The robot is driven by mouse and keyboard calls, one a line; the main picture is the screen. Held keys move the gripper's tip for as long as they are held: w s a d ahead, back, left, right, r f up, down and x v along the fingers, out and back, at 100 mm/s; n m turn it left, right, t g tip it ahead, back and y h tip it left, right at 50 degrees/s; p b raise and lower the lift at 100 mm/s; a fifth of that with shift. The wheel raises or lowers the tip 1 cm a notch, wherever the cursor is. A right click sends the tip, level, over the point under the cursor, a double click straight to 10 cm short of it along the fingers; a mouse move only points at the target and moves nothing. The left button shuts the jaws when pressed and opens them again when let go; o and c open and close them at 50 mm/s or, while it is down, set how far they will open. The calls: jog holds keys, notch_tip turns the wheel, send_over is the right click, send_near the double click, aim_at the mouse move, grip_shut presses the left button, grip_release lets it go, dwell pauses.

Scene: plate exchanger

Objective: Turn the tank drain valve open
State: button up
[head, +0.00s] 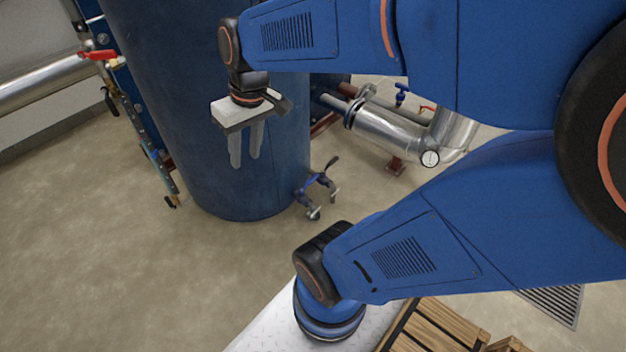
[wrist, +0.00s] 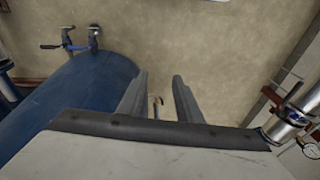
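The large blue tank (head: 180,120) stands upright on the floor. A small drain valve (head: 314,186) with a dark lever and blue body sticks out low on its right side. In the wrist view the valve (wrist: 72,40) is at the top left, beside the tank (wrist: 85,85). My gripper (head: 246,165) hangs in front of the tank, above and left of the valve, pointing down. In the wrist view my gripper (wrist: 160,88) has its two fingers apart with nothing held. The gripper is clear of the valve. The lever's exact angle is hard to tell.
Silver pipework (head: 395,135) with a gauge (head: 430,158) and a blue-handled valve (head: 401,92) lies right of the tank. A red-handled valve (head: 98,55) is at the upper left. A wooden pallet (head: 440,325) is at the bottom right. Floor in front of the tank is clear.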

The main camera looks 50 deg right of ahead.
jog(key=w+d+f+m+g+y, duration=0.1)
jog(key=w+d+f+g+y, duration=0.1)
jog(key=w+d+f, duration=0.3)
jog(key=m+t+y, duration=0.7)
jog(key=t+y, duration=0.1)
jog(key=t, duration=0.2)
send_over(316, 179)
jog(key=s+a, duration=0.1)
jog(key=s, duration=0.3)
notch_tip(316, 179, down, 32)
jog(key=s+d+f+m+t+h, duration=0.25)
jog(key=s+d+f, duration=0.2)
jog(key=f, duration=0.45)
jog(key=s+d+f+m+t+h, duration=0.2)
jog(key=s+d+f+t, duration=0.15)
jog(key=s+f, duration=0.4)
jog(key=shift+m+t, duration=0.25)
jog(key=shift+t, duration=0.05)
jog(key=x, duration=1.2)
jog(key=f+x, duration=0.1)
jog(key=x, duration=0.6)
jog(key=shift+s+a+f, duration=0.1)
jog(key=shift+a+f, duration=0.05)
grip_shut()
